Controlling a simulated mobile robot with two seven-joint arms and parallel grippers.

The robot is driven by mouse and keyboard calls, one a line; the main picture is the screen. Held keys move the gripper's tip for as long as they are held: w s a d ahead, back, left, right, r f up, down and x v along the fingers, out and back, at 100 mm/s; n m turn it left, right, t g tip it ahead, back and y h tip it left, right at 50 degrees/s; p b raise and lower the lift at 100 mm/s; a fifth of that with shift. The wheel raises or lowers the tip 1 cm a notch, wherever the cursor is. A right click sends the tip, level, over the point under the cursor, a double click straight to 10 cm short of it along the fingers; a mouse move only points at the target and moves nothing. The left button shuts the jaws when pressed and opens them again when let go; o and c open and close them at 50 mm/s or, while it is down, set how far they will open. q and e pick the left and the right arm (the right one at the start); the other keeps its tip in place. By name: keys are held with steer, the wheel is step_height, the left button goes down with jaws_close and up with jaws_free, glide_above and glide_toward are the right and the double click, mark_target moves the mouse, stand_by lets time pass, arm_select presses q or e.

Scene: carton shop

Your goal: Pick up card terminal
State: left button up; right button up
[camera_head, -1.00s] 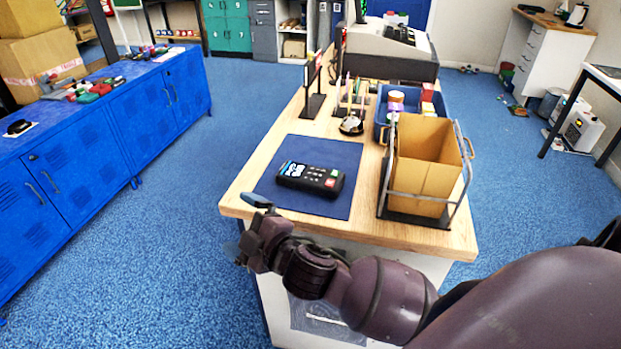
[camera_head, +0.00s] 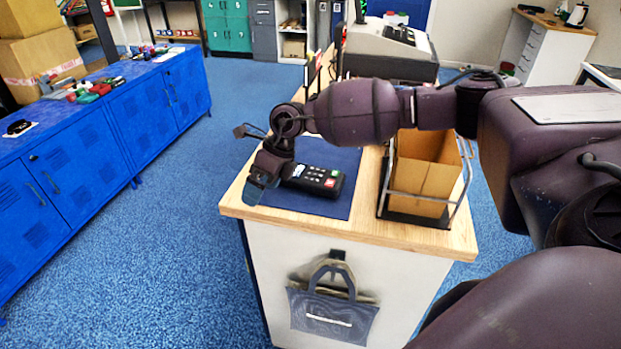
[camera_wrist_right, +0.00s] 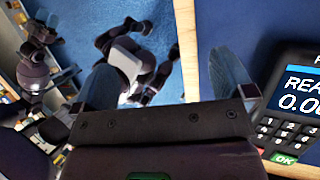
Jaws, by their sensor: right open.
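The black card terminal (camera_head: 318,181) lies on a dark blue mat (camera_head: 335,207) on the wooden counter top. In the head view my right gripper (camera_head: 256,190) points down at the terminal's left end and hides part of it. In the right wrist view the open fingers (camera_wrist_right: 165,85) are apart with nothing between them. The terminal (camera_wrist_right: 300,105) stands at the right edge there, outside the right finger, with its lit screen and keys partly cut off. My left gripper is not in view.
A cardboard-coloured bin in a metal frame (camera_head: 424,168) stands right of the mat. A cash register (camera_head: 390,48) is at the back. A bag (camera_head: 333,305) hangs on the counter's front. Blue cabinets (camera_head: 100,135) line the left, with clear floor between.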

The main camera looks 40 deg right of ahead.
mark_target(310, 174)
steer(key=w+d+r+h, duration=0.1)
steer(key=d+r+h, duration=0.2)
steer(key=d, duration=0.4)
steer(key=w+d+r+h, duration=0.2)
steer(key=d+r+h, duration=0.1)
steer(key=d, duration=0.4)
steer(key=f, duration=1)
steer(key=shift+s+d+f, duration=0.25)
steer(key=shift+s+f, duration=0.15)
steer(key=shift+c, duration=0.3)
steer(key=c, duration=0.9)
steer(key=shift+r, duration=0.15)
step_height(310, 174, up, 20)
steer(key=shift+f, duration=0.1)
